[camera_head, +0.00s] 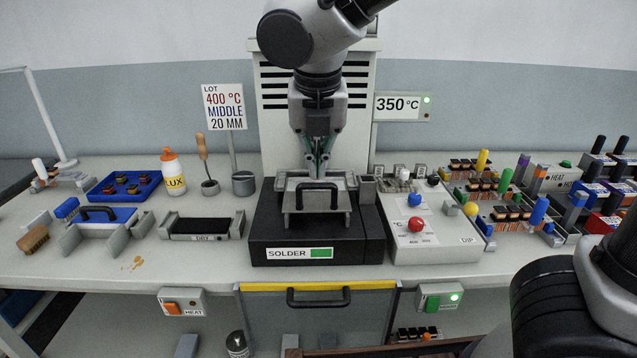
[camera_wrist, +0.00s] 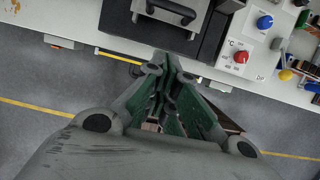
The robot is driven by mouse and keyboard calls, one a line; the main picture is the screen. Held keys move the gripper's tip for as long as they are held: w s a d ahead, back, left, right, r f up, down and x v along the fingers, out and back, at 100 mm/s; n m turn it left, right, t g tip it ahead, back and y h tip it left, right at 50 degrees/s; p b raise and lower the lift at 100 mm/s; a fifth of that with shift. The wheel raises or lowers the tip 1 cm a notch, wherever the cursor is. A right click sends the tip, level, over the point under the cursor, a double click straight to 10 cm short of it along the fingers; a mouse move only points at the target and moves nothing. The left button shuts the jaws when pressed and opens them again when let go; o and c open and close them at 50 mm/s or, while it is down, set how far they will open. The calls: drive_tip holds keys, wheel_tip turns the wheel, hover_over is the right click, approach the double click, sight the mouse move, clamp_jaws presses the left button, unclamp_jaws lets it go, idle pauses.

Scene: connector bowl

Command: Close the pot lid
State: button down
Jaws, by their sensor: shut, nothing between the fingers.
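The solder pot (camera_head: 362,250) is a black block with a SOLDER label at the middle of the bench. Its grey metal lid (camera_head: 340,222) has a black bar handle (camera_head: 318,187) and sits at the front of the pot's top. A pale metal frame shows behind the lid; I cannot tell how much of the opening is covered. My gripper (camera_head: 318,172) points down, shut and empty, just above and behind the handle. In the wrist view the shut fingers (camera_wrist: 172,62) appear in front of the pot, and the lid (camera_wrist: 150,12) with its handle (camera_wrist: 172,10) is at the top edge.
The control box (camera_head: 450,245) with red and blue knobs stands right of the pot. A dark tray fixture (camera_head: 200,236) is to the left. A vented grey housing (camera_head: 268,120) rises behind, with a 350 °C sign (camera_head: 402,106). A drawer (camera_head: 320,315) is below.

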drive_tip(key=w+f, duration=0.7)
drive_tip(key=f, duration=0.3)
drive_tip(key=shift+d, duration=0.15)
drive_tip(key=shift+f, duration=0.1)
drive_tip(key=w, duration=0.9)
drive_tip(key=shift+w+d, duration=0.15)
drive_tip(key=shift+w, duration=0.3)
